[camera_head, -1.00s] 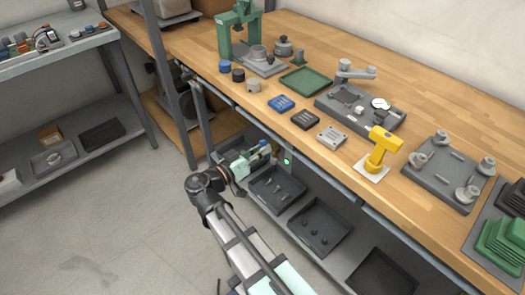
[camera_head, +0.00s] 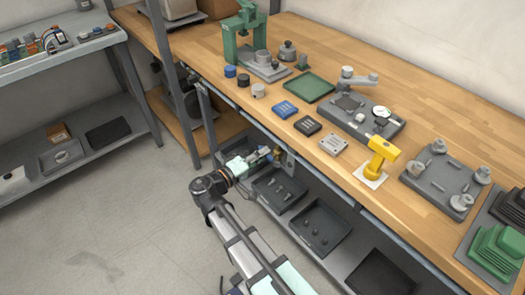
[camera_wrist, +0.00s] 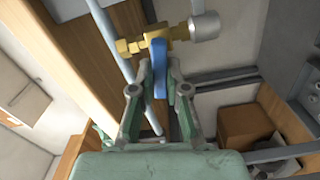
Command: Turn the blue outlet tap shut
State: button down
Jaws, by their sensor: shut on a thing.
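The blue outlet tap handle (camera_wrist: 160,68) is a flat blue lever on a brass valve (camera_wrist: 155,40) in the wrist view. The lever points down in the picture from the brass body. A grey cylindrical end (camera_wrist: 205,26) is on the right of the valve. My gripper (camera_wrist: 159,92) has one finger on each side of the lever and is shut on it. In the head view my gripper (camera_head: 262,157) is below the bench's front edge, with a little blue and brass at its tip; the fingers hide most of the tap.
The wooden bench (camera_head: 440,110) overhangs the tap. A grey lower shelf (camera_head: 345,255) holds dark trays (camera_head: 320,228) beside my arm. A grey upright post (camera_head: 172,75) stands to the left. The floor at left is clear.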

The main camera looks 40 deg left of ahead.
jog(key=shift+f+n+p, duration=0.2)
jog(key=shift+n+p, duration=0.35)
jog(key=shift+n, duration=0.65)
jog(key=c, duration=1.2)
grip_release()
jog(key=shift+f, duration=0.1)
jog(key=shift+o, duration=0.2)
jog(key=shift+s, duration=0.1)
jog(key=v, duration=1.1)
jog(key=shift+s, duration=0.4)
jog(key=shift+a, duration=0.15)
